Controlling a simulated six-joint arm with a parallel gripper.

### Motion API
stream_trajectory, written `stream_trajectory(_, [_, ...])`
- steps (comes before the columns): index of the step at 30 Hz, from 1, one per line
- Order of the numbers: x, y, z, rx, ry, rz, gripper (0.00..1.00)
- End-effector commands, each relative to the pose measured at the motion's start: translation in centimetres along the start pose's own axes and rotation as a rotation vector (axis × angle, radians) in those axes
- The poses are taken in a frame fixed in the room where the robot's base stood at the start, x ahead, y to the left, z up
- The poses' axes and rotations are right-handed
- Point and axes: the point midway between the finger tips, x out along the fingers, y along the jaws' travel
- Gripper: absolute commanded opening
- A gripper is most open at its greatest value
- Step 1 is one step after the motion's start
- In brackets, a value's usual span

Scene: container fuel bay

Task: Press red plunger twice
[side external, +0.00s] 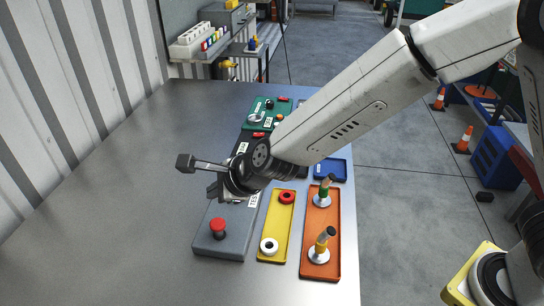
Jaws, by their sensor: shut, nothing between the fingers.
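The red plunger (218,225) is a red knob standing up from the top of a grey box (236,241) at the front of the metal table. My gripper (214,191) is above and behind the plunger, over the far part of the grey box, and apart from the knob. Its fingers are small and dark here, shut and empty. My wrist hides the far end of the grey box and part of a white label on it.
Right of the box, a yellow tray (270,243) holds a red and a white ring. An orange tray (321,264) holds two upright handled pieces. A blue tray (344,169) and green panel (285,121) lie behind. The table's left side is clear.

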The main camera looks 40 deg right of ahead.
Motion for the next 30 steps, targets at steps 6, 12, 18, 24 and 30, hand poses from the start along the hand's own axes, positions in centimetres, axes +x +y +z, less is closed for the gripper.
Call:
stream_trajectory(6, [0.6, 0.5, -0.4, -0.001, 0.000, 0.001, 0.00])
stream_trajectory(12, [1.3, 1.0, -1.0, 0.000, 0.000, 0.001, 0.00])
stream_trajectory(18, [2.2, 1.6, -1.6, -0.001, -0.001, 0.002, 0.00])
stream_trajectory(24, [3.3, 2.4, -2.4, 0.000, 0.001, 0.001, 0.00])
stream_trajectory(30, [4.0, 2.9, -2.9, 0.001, -0.001, 0.001, 0.00])
